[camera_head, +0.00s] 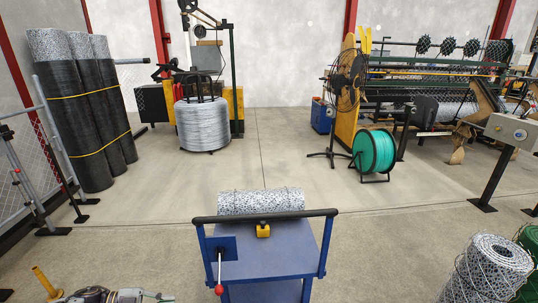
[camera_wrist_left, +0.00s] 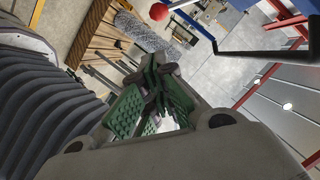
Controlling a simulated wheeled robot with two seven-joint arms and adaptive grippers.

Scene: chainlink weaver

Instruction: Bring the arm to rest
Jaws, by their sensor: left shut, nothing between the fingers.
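My left gripper (camera_wrist_left: 155,98) shows in the left wrist view, its green-padded fingers drawn together with nothing held between them. It hangs in free space, apart from the things around it. The head view shows neither of my grippers clearly. In the wrist view a red lever knob (camera_wrist_left: 158,12) and a black push handle (camera_wrist_left: 265,53) are beyond the fingertips, toward the top. My right gripper is in neither view.
A blue cart (camera_head: 265,262) carrying a mesh roll (camera_head: 262,201) stands directly ahead. Mesh rolls (camera_head: 487,268) stand at lower right. Tall dark rolls (camera_head: 85,125) lean at left. A wire coil (camera_head: 202,125) and green spool (camera_head: 374,152) stand farther back. Open floor surrounds the cart.

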